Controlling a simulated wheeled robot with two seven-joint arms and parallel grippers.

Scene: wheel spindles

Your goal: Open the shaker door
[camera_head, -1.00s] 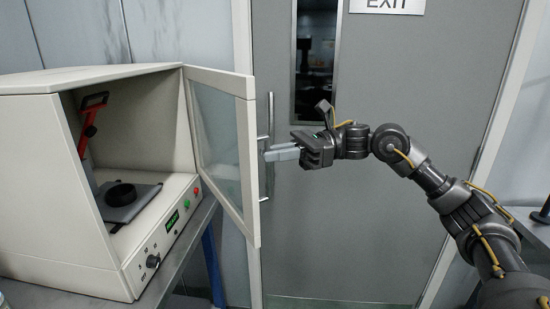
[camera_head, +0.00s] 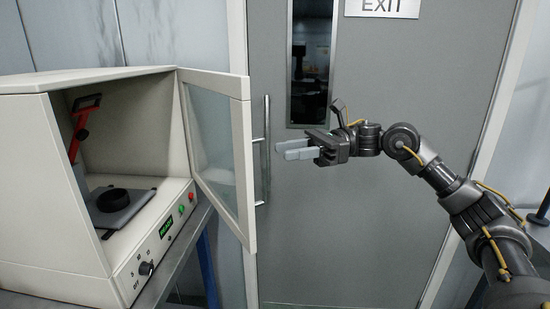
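The shaker (camera_head: 65,228) is a cream box on a bench at the left. Its glass-paned door (camera_head: 216,150) is hinged at the right side of the opening and stands wide open toward the right. Inside are a flat grey platform with a black ring (camera_head: 112,200) on it and a red clamp part (camera_head: 82,128). My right gripper (camera_head: 283,150) is to the right of the door's free edge, apart from it in the picture. Its pale fingers point left with a small gap between them and hold nothing. My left gripper is not in view.
A vertical metal handle (camera_head: 266,150) of the grey room door (camera_head: 390,110) shows behind, between the shaker door and my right gripper. The bench edge with a blue leg (camera_head: 207,262) is below the shaker. An EXIT sign (camera_head: 385,6) hangs at the top.

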